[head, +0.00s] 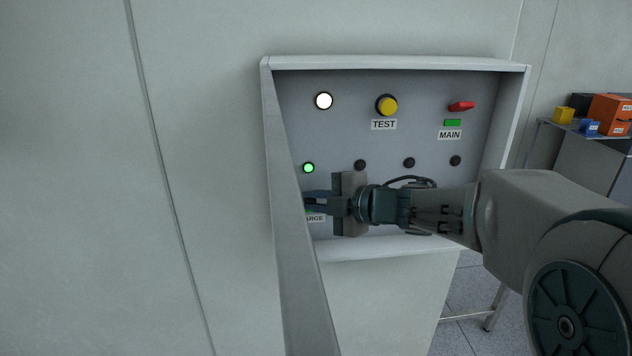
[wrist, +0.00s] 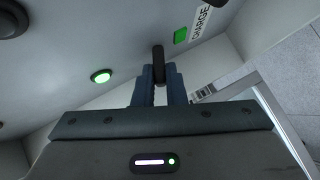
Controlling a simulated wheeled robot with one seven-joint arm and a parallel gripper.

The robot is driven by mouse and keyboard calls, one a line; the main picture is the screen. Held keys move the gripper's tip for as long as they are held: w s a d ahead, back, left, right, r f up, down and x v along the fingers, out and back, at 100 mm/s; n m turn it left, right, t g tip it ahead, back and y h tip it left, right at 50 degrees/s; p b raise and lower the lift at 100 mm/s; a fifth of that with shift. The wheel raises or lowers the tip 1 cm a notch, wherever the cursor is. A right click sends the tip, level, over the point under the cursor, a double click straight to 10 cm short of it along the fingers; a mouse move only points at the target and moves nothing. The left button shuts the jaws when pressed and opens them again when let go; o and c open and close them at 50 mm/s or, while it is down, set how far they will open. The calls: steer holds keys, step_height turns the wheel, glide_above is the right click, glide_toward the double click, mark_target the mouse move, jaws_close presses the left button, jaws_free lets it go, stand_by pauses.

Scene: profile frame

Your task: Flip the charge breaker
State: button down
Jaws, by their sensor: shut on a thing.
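The charge breaker shows in the wrist view as a dark lever (wrist: 158,62) between my gripper's two blue-grey fingers. My gripper (wrist: 159,88) is shut on this lever. A small green square (wrist: 180,36) and the CHARGE label (wrist: 201,22) are beside it. In the head view my gripper (head: 310,200) reaches from the right to the lower left of the panel. There it hides most of the lever, and the CHARGE label (head: 316,217) is partly covered. A lit green lamp (head: 308,168) is just above the gripper, and it also shows in the wrist view (wrist: 101,77).
The panel is recessed in a raised frame (head: 400,62), whose left wall is close to my fingers. It also holds a lit white lamp (head: 324,101), a yellow TEST button (head: 388,106), a red MAIN lever (head: 461,106) and black knobs (head: 409,162). Boxes (head: 608,114) stand far right.

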steer(key=shift+r+p, duration=0.1)
steer(key=shift+p, duration=0.95)
steer(key=c, duration=1.8)
jaws_free()
steer(key=shift+o, duration=0.2)
steer(key=v, duration=1.3)
steer(key=shift+d+r, duration=0.3)
steer(key=shift+r, duration=0.15)
